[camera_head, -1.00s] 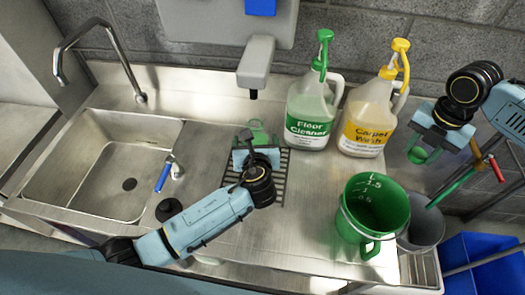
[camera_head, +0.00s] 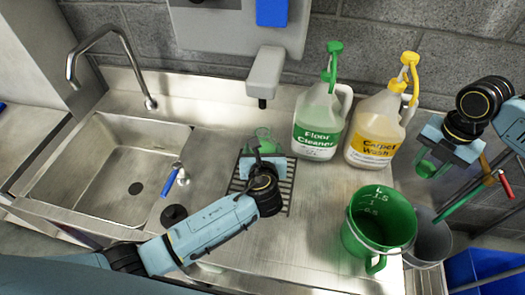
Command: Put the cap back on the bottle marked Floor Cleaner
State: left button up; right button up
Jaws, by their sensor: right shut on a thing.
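The Floor Cleaner bottle (camera_head: 318,115), white with a green label, stands upright at the back of the steel counter. A green pump-like top (camera_head: 334,58) rises from its neck. My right gripper (camera_head: 430,165) is right of the bottles, above the counter's right edge. It is shut on a small green object (camera_head: 427,169); I cannot tell from its shape whether this is the cap. My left gripper (camera_head: 262,158) is over the drain grate, close to a clear green item (camera_head: 263,138). Its fingers are largely hidden, so its opening and any contact are unclear.
The Carpet Wash bottle (camera_head: 372,135), with a yellow top, stands right of Floor Cleaner. A green measuring jug (camera_head: 364,240) is at the front right, beside a grey bucket (camera_head: 430,235). A grey wall dispenser (camera_head: 265,76) overhangs the counter. The sink (camera_head: 105,165) is left.

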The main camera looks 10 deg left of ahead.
aim_at(263, 150)
pick_arm(q)
jog(key=shift+r, duration=1.75)
jog(key=shift+s+d+f, duration=0.1)
jog(key=shift+s+d, duration=0.1)
jog(key=shift+s, duration=0.5)
jog(key=s+d, duration=0.3)
jog(key=s, duration=1.3)
jog(key=shift+d, duration=0.35)
